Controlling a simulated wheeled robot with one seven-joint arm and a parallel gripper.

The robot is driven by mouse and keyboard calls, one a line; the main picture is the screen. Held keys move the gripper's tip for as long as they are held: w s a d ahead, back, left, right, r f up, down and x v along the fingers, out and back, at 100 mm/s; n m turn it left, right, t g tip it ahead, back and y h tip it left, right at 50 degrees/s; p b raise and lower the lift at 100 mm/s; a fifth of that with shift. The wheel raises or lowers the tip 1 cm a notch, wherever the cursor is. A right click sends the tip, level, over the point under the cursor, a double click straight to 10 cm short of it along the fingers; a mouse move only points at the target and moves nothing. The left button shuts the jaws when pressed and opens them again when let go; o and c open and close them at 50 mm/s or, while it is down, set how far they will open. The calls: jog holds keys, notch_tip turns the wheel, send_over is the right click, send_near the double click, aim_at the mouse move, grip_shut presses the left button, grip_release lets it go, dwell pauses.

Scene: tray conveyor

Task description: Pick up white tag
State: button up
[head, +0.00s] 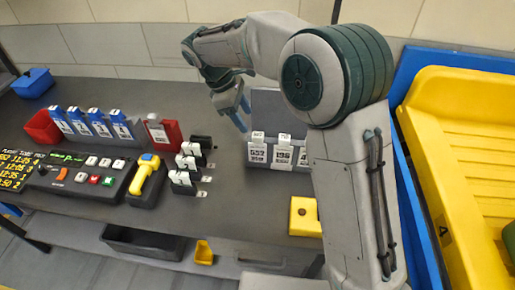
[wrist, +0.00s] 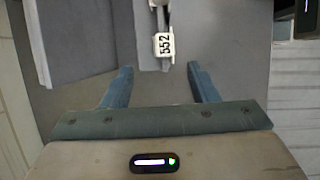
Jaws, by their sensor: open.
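A white tag (head: 257,152) printed 552 hangs at the left end of a grey stand (head: 280,105) in the head view. In the wrist view the tag (wrist: 164,44) shows at top centre, just beyond the gap between my fingertips. A second white tag (head: 282,155) printed 198 hangs to its right, and another beyond it is partly hidden by my arm. My gripper (head: 238,113) has blue fingers and is to the left of the stand; in the wrist view my gripper (wrist: 159,68) is open, with nothing between its fingers.
Black holders with white tags (head: 182,178) stand left of the stand, near a red holder (head: 165,132) and blue holders (head: 100,124). A yellow block (head: 305,216) sits at the front edge. A yellow tray (head: 470,130) is at right.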

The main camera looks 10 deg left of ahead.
aim_at(260, 141)
jog(key=x, duration=0.5)
jog(key=shift+f, duration=0.1)
jog(key=x, duration=0.3)
jog(key=p+x, duration=0.1)
jog(key=shift+s+d+f, duration=0.25)
jog(key=shift+d, duration=0.25)
jog(key=shift+f, duration=0.35)
jog(key=c, duration=1.1)
